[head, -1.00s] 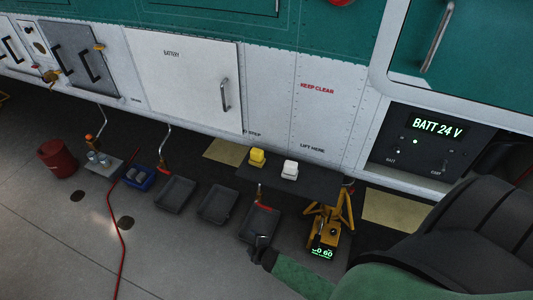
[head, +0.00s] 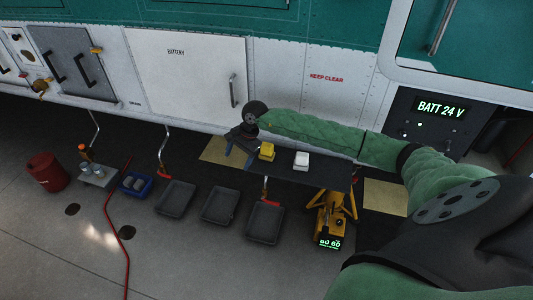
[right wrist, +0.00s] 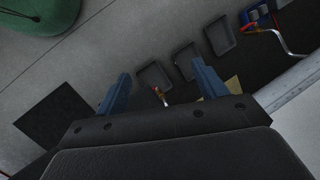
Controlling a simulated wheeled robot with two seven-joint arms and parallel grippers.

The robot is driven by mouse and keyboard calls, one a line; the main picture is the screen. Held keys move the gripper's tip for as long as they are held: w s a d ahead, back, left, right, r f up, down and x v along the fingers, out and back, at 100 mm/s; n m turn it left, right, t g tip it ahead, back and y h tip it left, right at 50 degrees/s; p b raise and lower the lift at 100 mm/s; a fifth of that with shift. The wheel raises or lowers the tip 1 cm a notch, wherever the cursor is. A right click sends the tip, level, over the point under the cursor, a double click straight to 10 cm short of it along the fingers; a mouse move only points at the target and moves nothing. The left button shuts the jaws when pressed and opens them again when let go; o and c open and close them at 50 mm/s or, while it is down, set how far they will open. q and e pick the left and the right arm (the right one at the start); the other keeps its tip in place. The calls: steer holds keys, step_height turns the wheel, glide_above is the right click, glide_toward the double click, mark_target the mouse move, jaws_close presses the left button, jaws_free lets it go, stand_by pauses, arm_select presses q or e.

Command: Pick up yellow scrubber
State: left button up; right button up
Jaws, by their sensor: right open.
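The yellow scrubber (head: 267,151) sits on a dark shelf (head: 325,177) below the white fuselage panel. A white block of similar shape (head: 301,160) sits to its right on the same shelf. My right gripper (head: 238,155) is just left of the yellow scrubber, at the shelf's left end, pointing down, with its arm reaching across behind both blocks. In the right wrist view its two blue fingers (right wrist: 161,88) are wide apart with nothing between them; the scrubber does not show there. My left gripper is not in view.
Several dark trays (head: 219,205) lie on the floor left of a yellow jack (head: 328,222). A blue bin (head: 135,185), a grey tray with cans (head: 98,175) and a red bucket (head: 46,171) stand farther left. A red hose (head: 117,225) runs along the floor.

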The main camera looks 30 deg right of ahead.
mark_target(267, 144)
steer(key=d+r+n+h, duration=0.1)
steer(key=d+r, duration=0.1)
steer(key=d, duration=0.1)
steer(key=d+r+h, duration=0.2)
steer(key=d, duration=0.2)
steer(key=d+r+n+h, duration=0.1)
steer(key=d+h, duration=0.1)
steer(key=d, duration=0.2)
steer(key=shift+w+d+r+n, duration=0.2)
steer(key=shift+r+n, duration=0.1)
steer(key=shift+r, duration=0.1)
steer(key=shift+d+h, duration=0.25)
steer(key=shift+h, duration=0.05)
steer(key=shift+f, duration=0.3)
steer(key=shift+d+f+p, duration=0.1)
steer(key=shift+f+p, duration=0.25)
steer(key=shift+f, duration=0.35)
steer(key=f+p, duration=0.3)
steer(key=f, duration=0.1)
steer(key=shift+d, duration=0.25)
steer(key=shift+f, duration=0.75)
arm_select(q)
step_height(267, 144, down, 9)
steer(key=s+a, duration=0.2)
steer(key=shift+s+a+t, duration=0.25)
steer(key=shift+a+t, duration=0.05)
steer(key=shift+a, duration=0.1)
arm_select(e)
steer(key=c, duration=1.1)
